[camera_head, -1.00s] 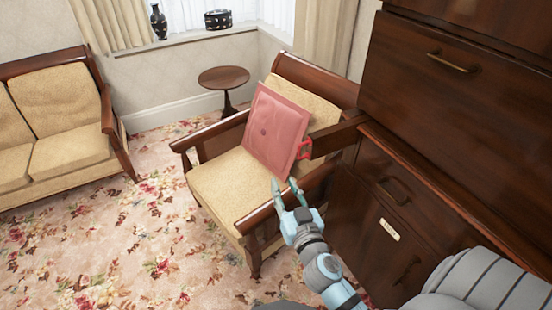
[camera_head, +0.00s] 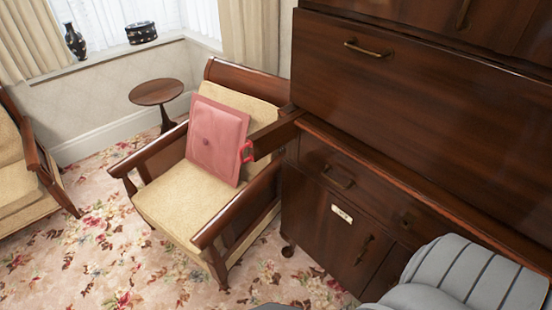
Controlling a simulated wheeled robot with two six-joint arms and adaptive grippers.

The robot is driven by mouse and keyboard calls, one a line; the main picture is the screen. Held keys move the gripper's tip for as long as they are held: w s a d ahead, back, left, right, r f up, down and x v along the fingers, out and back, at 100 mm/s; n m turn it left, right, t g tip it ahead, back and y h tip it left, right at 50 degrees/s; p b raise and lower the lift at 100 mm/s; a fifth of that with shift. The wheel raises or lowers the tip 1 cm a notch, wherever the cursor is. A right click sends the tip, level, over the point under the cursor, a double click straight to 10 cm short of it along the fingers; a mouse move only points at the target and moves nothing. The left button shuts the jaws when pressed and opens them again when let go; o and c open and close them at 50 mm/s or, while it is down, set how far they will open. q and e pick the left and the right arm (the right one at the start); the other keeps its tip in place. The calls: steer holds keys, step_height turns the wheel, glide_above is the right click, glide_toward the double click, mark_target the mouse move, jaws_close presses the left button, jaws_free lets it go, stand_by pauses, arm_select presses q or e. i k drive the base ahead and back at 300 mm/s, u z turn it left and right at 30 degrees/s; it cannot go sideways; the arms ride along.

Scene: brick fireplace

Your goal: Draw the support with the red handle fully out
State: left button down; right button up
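The support (camera_head: 274,138) is a dark wooden bar that sticks out from the left side of the dark wooden bureau (camera_head: 430,110), just below its large front panel. A red handle (camera_head: 246,152) is on its end, in front of the pink cushion (camera_head: 216,139). The support stands out from the cabinet; whether it is at its full length I cannot tell. Neither of my grippers is in view. A grey part of my own body (camera_head: 450,275) shows at the lower right.
A wooden armchair (camera_head: 165,205) with beige padding stands close to the bureau's left, below the support. A round side table (camera_head: 156,93) is behind it. A sofa (camera_head: 20,190) is at the left. Floral carpet (camera_head: 110,255) is free in front.

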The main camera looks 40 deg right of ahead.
mark_target(260, 144)
steer(key=z, duration=1.35)
steer(key=k, duration=0.15)
steer(key=z, duration=0.05)
